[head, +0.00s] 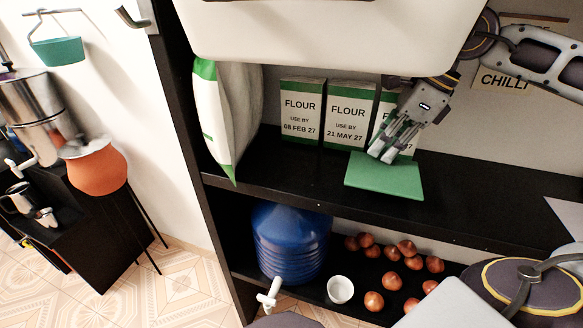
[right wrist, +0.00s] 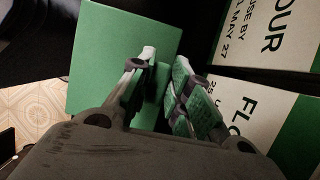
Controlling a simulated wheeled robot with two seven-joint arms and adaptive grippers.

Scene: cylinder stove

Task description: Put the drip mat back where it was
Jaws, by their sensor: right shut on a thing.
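The drip mat is a flat green square (head: 390,180). In the head view it is at the front of the middle shelf, in front of the flour packs, lying roughly level; I cannot tell whether it rests on the shelf or is just above it. My right gripper (head: 385,152) comes down from the upper right and is shut on the mat. In the right wrist view the mat (right wrist: 112,60) spreads beyond the fingers (right wrist: 160,92), which close on a small green part of it. My left gripper is not in view.
Flour packs (head: 347,112) stand behind the mat, and a green-white bag (head: 222,115) stands left of them. Below are a blue water container (head: 290,240), a white cup (head: 340,289) and several onions (head: 392,253). The shelf (head: 290,172) is bare left of the mat.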

